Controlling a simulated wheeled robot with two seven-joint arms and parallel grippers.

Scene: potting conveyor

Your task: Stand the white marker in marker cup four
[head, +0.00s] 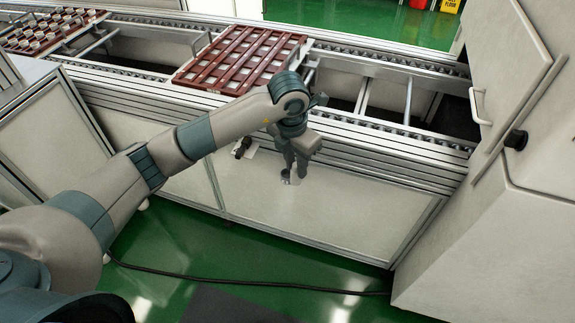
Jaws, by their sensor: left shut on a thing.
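My left gripper (291,177) hangs fingers down in front of the conveyor's side panel, below the level of the rails. It is shut on a small pale thing (287,180), mostly hidden by the fingers. Its colour fits the white marker, but it is too small to be sure. I see no marker standing elsewhere. A brown slatted tray (241,58) lies on the conveyor, behind and above the gripper. Another brown tray (52,31) at the far left carries several small white cups. I cannot make out numbers or a marker cup four. My right gripper is not in view.
The conveyor (390,152) runs across the view with metal rails. A dark knob on a bracket (241,148) sticks out beside my gripper. A pale cabinet (510,230) with a handle stands at the right. A black cable (250,284) crosses the green floor.

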